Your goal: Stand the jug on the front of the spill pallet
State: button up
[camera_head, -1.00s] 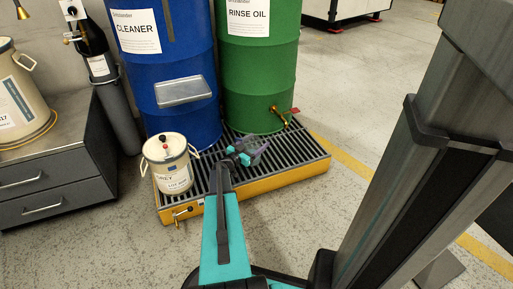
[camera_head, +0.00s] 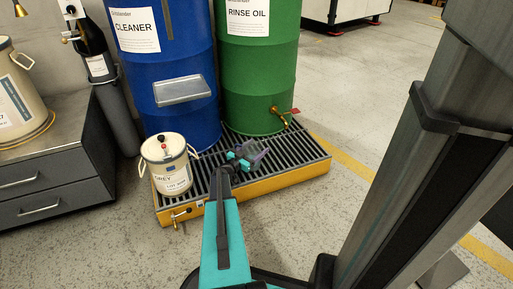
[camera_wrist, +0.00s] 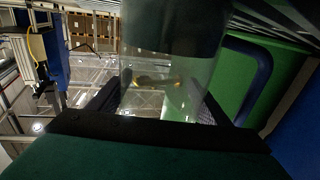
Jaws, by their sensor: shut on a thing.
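The jug (camera_head: 258,151) is a small clear, purplish vessel at the end of my arm, above the spill pallet's grating in the head view. My gripper (camera_head: 242,155) is shut on it. In the wrist view the jug (camera_wrist: 165,75) is a see-through body with a dark upper part, between the two dark fingers of my gripper (camera_wrist: 158,105). The spill pallet (camera_head: 256,195) is yellow with a dark slatted grating. My arm hides part of its front. I cannot tell whether the jug's base touches the grating.
A blue CLEANER drum (camera_head: 180,110) and a green RINSE OIL drum (camera_head: 256,80) stand at the pallet's back. A brass tap (camera_head: 281,115) sticks out of the green drum. A cream pail (camera_head: 170,170) stands at the pallet's left end. Grating right of the jug is clear.

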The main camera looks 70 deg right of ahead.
aim_at(247, 155)
jog(key=shift+f, duration=0.55)
jog(key=o, duration=1.4)
jog(key=shift+f, duration=0.2)
jog(key=shift+c, duration=0.2)
jog(key=shift+r, duration=0.15)
jog(key=shift+r+b, duration=0.15)
jog(key=shift+b, duration=0.15)
jog(key=r+p+v, duration=0.1)
jog(key=p+v, duration=0.3)
jog(key=v, duration=0.8)
